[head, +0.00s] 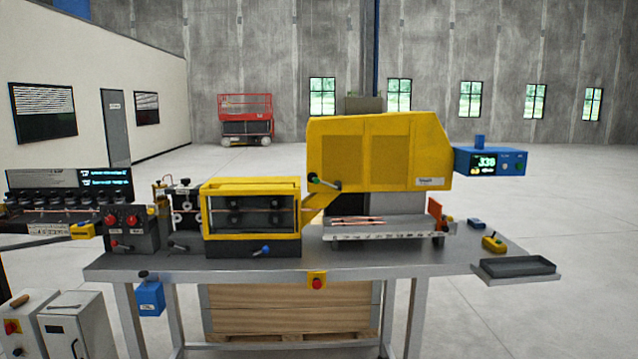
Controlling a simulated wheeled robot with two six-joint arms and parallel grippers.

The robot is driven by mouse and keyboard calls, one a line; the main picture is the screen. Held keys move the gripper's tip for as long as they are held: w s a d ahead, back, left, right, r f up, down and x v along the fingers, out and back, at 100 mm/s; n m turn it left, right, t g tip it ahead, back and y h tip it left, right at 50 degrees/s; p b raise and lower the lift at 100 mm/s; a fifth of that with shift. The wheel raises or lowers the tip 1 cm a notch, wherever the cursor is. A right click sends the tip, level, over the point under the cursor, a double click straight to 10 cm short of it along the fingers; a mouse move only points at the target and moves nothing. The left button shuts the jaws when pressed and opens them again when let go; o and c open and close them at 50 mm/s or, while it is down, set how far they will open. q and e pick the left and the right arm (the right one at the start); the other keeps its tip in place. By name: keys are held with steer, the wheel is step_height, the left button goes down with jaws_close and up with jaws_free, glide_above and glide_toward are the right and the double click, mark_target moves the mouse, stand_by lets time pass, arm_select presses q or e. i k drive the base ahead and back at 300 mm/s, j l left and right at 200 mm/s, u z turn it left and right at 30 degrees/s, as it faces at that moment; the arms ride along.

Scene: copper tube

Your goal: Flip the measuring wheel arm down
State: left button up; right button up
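Neither of my grippers shows in the head view. A small dark unit with pale wheels (181,203) stands on the bench, just left of the yellow-framed roller box (251,243). It may be the measuring wheel, but it is small and I cannot tell which part is its arm or whether that arm is up or down. A thin copper tube (80,209) runs along the roller row at the left.
The grey bench (380,261) carries a large yellow machine (375,153) and a tray of short copper pieces (385,229). A red button box (317,281) hangs at the front edge. A dark tray (515,267) sits at the right end. Grey cabinets (70,325) stand at lower left.

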mark_target(312, 177)
steer(key=i+j, duration=0.2)
steer(key=i, duration=0.3)
steer(key=i+j, duration=0.25)
steer(key=i, duration=0.25)
steer(key=i+j, duration=0.2)
steer(key=i, duration=0.3)
steer(key=i+j, duration=0.25)
steer(key=i, duration=0.25)
steer(key=l+z, duration=0.05)
